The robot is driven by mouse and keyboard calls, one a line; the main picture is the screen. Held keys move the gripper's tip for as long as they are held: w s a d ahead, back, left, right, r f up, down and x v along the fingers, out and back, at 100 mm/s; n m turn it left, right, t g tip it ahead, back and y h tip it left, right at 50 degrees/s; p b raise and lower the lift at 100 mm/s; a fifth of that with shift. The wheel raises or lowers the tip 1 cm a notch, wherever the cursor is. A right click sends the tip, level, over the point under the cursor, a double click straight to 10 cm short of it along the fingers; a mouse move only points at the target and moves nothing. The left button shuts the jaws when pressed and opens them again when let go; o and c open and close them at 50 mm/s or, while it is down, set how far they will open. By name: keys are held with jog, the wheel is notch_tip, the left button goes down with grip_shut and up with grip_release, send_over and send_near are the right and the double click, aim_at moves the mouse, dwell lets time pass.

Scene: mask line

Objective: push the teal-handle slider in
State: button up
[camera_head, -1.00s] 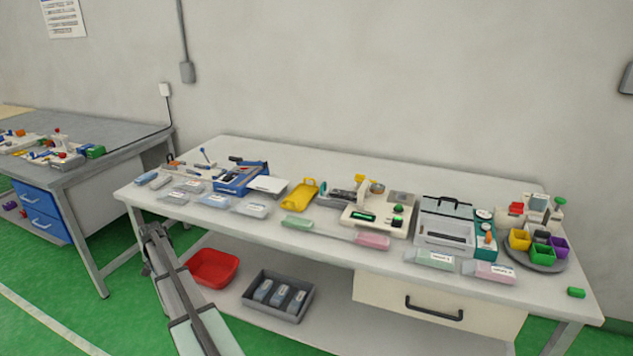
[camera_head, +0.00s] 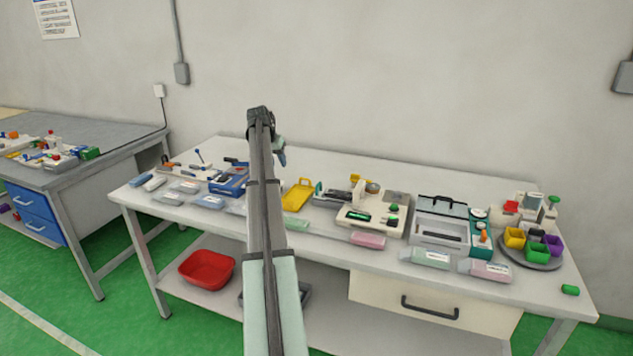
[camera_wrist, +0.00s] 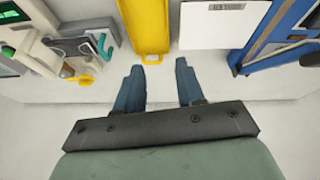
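The teal handle (camera_head: 318,188) shows as a small upright teal piece at the left end of a grey slider unit (camera_head: 338,197), right of the yellow tray. In the wrist view the teal handle (camera_wrist: 104,44) is at the upper left, on the side of the grey unit (camera_wrist: 75,47). My gripper (camera_head: 281,156) is raised over the back of the table, left of the slider. In the wrist view my gripper (camera_wrist: 158,66) has its two blue-grey fingers apart with nothing between them. The handle is apart from the fingers. How far the slider stands out is unclear.
The yellow tray (camera_wrist: 145,25) lies just beyond the fingertips. A white box (camera_wrist: 215,25) and a blue device (camera_wrist: 275,35) are beside it. The beige machine (camera_head: 373,215) stands right of the slider. The back strip of the table (camera_head: 330,169) is clear.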

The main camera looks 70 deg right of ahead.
jog(key=s+d+r+g, duration=0.1)
jog(key=s+d+r, duration=0.2)
jog(key=s, duration=0.7)
jog(key=shift+m+g, duration=0.3)
jog(key=x, duration=1.4)
jog(key=shift+a+f, duration=0.15)
jog(key=shift+a, duration=0.25)
grip_shut()
